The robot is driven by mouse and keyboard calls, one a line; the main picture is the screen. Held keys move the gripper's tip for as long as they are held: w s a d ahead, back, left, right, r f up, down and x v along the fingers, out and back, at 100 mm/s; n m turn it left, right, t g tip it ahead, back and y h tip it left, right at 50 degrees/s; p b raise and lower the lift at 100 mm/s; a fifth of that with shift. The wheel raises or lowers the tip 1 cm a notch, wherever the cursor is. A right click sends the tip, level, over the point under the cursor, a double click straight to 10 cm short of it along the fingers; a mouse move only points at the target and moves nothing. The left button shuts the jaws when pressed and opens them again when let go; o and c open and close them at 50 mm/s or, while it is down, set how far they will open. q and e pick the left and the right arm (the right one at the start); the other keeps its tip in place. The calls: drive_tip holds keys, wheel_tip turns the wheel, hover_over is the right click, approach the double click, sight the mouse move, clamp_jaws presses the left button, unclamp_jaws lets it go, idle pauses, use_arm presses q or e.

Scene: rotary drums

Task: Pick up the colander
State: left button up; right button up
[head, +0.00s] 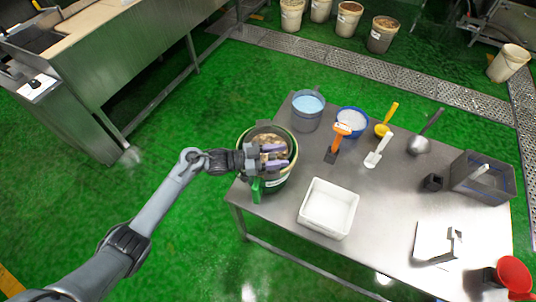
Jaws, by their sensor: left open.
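A green bucket (278,183) stands at the left end of the steel table. A grey round vessel (268,129) with brownish contents sits inside its rim; it may be the colander, but I cannot make out holes. My left gripper (275,156) is over the bucket's mouth, with its two purple-tipped fingers apart. The fingers and wrist hide part of the vessel and rim. I cannot tell whether they touch it. My right gripper is not in view.
On the steel table (385,205) stand a blue-filled bucket (308,107), a blue-rimmed bowl (352,121), a white tub (328,207), a grey bin (483,180) and a red funnel-like item (514,274). Scrapers, a yellow scoop (384,128) and a ladle (420,145) lie behind.

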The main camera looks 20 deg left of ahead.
use_arm(q)
clamp_jaws()
idle(1.3)
drive_tip(key=shift+r, duration=0.1)
